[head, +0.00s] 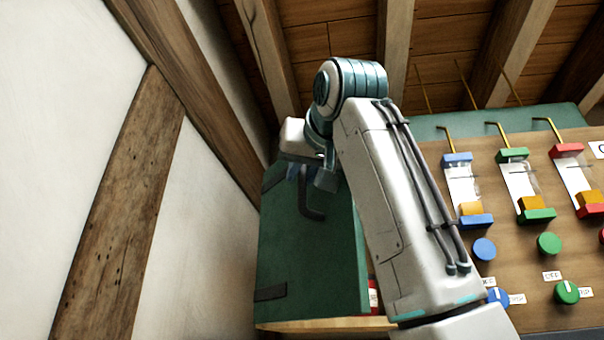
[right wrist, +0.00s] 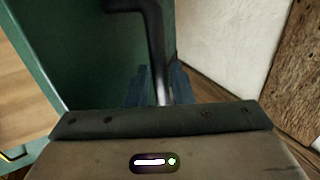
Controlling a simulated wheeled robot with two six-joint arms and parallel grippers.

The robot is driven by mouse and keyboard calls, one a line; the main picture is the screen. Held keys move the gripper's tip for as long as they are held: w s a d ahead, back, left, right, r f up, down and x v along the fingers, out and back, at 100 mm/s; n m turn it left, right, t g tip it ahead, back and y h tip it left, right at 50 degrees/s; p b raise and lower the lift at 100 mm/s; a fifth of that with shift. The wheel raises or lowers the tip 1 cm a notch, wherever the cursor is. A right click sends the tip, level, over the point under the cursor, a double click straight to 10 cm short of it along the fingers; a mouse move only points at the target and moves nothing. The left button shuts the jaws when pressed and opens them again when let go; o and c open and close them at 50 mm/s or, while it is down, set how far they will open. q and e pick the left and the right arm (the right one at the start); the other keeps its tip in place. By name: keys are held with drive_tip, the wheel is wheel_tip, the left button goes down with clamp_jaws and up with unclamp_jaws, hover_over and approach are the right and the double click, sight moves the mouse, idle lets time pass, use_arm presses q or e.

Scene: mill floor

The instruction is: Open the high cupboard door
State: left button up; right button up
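The high cupboard's green door (head: 318,262) is left of centre in the head view, with dark hinge straps at its left side. It looks ajar, with a strip of the inside showing past its right edge. The door fills the left of the right wrist view (right wrist: 80,60). Its dark bent handle (head: 312,205) runs down between the fingers in the right wrist view (right wrist: 155,40). My right gripper (right wrist: 160,88) is shut on this handle; in the head view its fingers are partly hidden by my wrist. My left gripper is not in view.
A pale wall with timber beams (head: 120,210) stands close on the left. A wooden panel (head: 500,250) with levers and coloured knobs is on the right. A red and white item (head: 373,293) shows beside the door, above a pale wooden bottom edge (head: 325,323).

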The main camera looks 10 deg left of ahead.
drive_tip(key=b+v, duration=0.4)
drive_tip(key=v, duration=0.6)
drive_tip(key=shift+s, duration=0.1)
